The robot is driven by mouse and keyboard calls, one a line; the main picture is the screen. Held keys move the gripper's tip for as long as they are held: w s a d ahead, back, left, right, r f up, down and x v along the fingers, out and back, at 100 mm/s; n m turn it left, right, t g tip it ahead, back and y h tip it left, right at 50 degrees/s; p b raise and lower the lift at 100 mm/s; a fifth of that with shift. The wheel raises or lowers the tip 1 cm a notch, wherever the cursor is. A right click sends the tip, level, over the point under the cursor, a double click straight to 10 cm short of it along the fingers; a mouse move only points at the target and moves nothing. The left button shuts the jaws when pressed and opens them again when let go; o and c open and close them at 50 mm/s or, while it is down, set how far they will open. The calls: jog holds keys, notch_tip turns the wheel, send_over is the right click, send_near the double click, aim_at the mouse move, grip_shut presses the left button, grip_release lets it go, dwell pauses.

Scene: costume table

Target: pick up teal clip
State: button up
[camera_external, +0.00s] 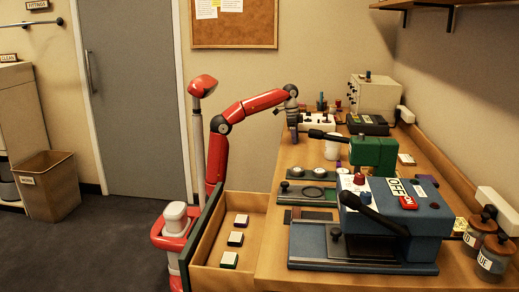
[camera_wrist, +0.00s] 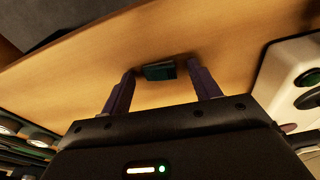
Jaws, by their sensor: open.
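The teal clip (camera_wrist: 160,71) is a small dark teal block lying on the wooden table in the wrist view. It sits between and slightly beyond the two fingertips of my gripper (camera_wrist: 160,76). The fingers are apart, one on each side of the clip, and I cannot tell whether either touches it. In the external view my gripper (camera_external: 292,128) points down over the far left part of the table. The clip cannot be made out there.
A white box with dark round knobs (camera_wrist: 300,75) stands close on the right in the wrist view. A green press (camera_external: 373,152), a blue press (camera_external: 400,212) and a white cup (camera_external: 332,149) stand on the table. An open drawer (camera_external: 208,236) juts out at the front left.

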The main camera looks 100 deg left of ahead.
jog(key=c, duration=1.1)
jog(key=shift+o, duration=0.2)
jog(key=shift+r, duration=0.1)
